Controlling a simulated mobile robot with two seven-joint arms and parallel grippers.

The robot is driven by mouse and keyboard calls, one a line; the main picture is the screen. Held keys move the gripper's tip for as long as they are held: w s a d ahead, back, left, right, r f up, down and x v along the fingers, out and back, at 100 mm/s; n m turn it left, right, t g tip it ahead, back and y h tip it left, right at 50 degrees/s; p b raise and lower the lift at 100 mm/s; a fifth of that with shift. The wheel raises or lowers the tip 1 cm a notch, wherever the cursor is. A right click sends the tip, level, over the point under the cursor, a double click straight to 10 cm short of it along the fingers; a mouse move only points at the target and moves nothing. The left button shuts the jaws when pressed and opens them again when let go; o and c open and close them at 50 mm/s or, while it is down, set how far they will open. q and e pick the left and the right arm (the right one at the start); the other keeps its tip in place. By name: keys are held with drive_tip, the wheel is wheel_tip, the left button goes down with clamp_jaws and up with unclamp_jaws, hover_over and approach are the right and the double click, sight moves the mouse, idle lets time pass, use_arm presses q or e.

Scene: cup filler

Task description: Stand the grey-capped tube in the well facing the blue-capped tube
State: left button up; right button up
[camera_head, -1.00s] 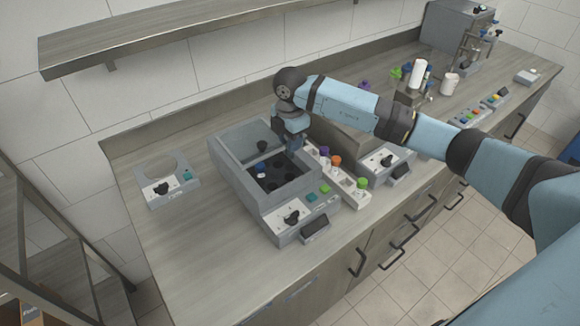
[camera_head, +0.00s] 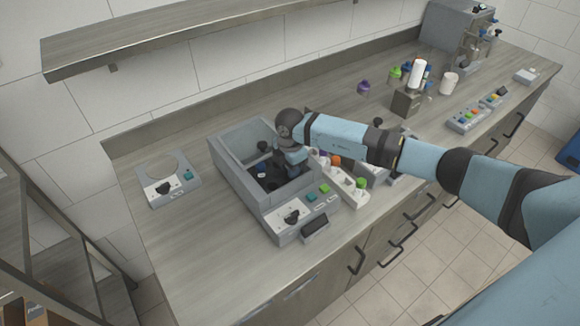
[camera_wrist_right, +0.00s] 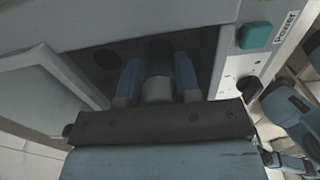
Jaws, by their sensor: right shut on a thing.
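My right gripper (camera_head: 282,172) reaches down into the dark well chamber of the grey machine (camera_head: 246,192). In the right wrist view its two blue fingers (camera_wrist_right: 158,82) are shut on the grey-capped tube (camera_wrist_right: 157,88), with the grey cap between them. The tube's lower part is hidden, so I cannot tell whether its tip is inside a well. The small blue-capped tube (camera_head: 262,176) shows in the chamber, left of the gripper. Most wells are hidden by the gripper or in shadow. My left gripper is not in view.
A white rack (camera_head: 347,183) with orange, green and purple caps stands close right of the machine. Buttons and a dark knob (camera_head: 290,217) are on the machine's front. A holder with a round cutout (camera_head: 167,179) stands left. The front left counter is clear.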

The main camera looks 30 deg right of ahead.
drive_tip(key=shift+f+b, duration=0.3)
drive_tip(key=shift+f, duration=0.35)
drive_tip(key=o, duration=0.9)
drive_tip(key=shift+r, duration=0.2)
wheel_tip(320, 180, up, 13)
drive_tip(key=shift+f+b, duration=0.1)
drive_tip(key=shift+b, duration=0.7)
